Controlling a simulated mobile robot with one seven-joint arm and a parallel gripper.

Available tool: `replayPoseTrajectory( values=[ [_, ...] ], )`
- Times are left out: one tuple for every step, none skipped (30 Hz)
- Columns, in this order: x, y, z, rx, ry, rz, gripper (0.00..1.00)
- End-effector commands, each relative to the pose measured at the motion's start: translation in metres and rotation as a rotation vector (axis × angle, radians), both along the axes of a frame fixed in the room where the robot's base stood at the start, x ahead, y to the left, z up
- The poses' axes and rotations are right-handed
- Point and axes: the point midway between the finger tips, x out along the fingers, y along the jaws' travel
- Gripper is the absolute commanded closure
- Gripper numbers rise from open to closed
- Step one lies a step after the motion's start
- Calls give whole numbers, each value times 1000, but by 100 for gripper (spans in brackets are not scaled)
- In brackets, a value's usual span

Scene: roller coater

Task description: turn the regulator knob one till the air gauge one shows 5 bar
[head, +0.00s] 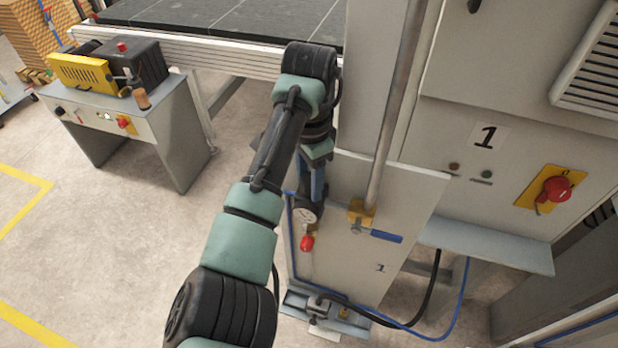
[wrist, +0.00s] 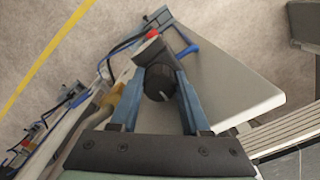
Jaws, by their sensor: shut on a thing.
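The regulator knob one (wrist: 160,82) is a black round knob with a pale pointer mark. In the wrist view it sits between the two blue fingers of my gripper (wrist: 157,76), which is shut on it. In the head view my gripper (head: 317,182) points down at the regulator on the front panel marked 1, and the knob is mostly hidden by my arm and fingers. The air gauge one (head: 306,214) is a small white dial just below the gripper. Its needle is too small to read. The gauge face does not show clearly in the wrist view.
A red-ended fitting (head: 307,243) hangs below the gauge. A yellow valve block (head: 361,211) with a blue lever (head: 384,236) is close on the right, under a vertical pipe (head: 397,110). A red switch (head: 557,189) is farther right. A blue hose (head: 448,318) runs below.

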Motion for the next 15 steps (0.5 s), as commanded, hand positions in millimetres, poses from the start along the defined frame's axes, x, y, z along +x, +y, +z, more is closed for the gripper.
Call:
replayPoseTrajectory(
  values=[
    [2, -2, 2, -4, -7, -2, 100],
    [2, -2, 2, -4, -7, -2, 100],
    [2, -2, 2, -4, -7, -2, 100],
    [2, -2, 2, -5, -8, -2, 48],
    [1, -2, 2, -5, -8, -2, 43],
    [1, -2, 2, -4, -6, -1, 41],
    [1, -1, 2, -4, -6, -1, 41],
    [1, -1, 1, -4, -6, -1, 41],
    [1, -1, 1, -4, -6, -1, 41],
    [1, -1, 1, -3, -5, -1, 41],
    [1, -1, 1, -3, -5, 0, 41],
    [1, -1, 1, -3, -5, 0, 41],
    [1, -1, 1, -2, -4, 0, 41],
    [1, -1, 1, -2, -4, 0, 41],
    [1, -1, 1, -2, -4, 0, 41]
  ],
)
